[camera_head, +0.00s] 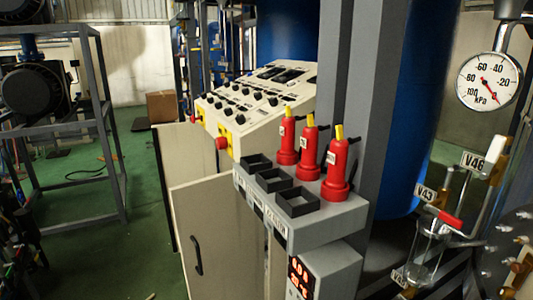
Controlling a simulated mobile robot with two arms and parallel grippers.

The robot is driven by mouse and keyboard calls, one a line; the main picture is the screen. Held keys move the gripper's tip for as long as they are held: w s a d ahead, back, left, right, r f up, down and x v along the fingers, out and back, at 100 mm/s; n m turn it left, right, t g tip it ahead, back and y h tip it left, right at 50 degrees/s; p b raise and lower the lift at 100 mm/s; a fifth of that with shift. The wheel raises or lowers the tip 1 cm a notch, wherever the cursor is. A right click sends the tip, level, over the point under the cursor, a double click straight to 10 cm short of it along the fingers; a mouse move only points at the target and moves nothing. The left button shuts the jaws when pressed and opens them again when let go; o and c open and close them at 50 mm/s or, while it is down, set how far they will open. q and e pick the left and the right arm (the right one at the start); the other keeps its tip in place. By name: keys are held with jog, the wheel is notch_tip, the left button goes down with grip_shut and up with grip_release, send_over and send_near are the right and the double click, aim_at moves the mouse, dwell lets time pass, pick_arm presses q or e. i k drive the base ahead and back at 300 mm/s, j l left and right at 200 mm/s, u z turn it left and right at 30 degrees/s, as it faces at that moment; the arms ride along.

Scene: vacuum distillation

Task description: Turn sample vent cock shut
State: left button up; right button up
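Small valves on thin pipes stand at the right around a clear glass sample vessel (428,248). A valve tagged V46 (473,160) has a pale, upright, tilted handle (495,150). Below it, by the tag V43 (425,193), a red lever (451,220) lies slanted across the top of the vessel. Another tag (399,278), too small to read surely, sits at the vessel's foot with a small orange-brown part beside it. No label names the sample vent cock, so I cannot tell which valve it is. Neither of my grippers is in view.
A round kPa gauge (489,81) hangs above the valves. A blue tank (405,130) and grey post (345,90) stand left of them. Green floor (90,245) is open at left.

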aim_at(495, 148)
jog(key=l+z, duration=0.15)
jog(key=z, duration=1.1)
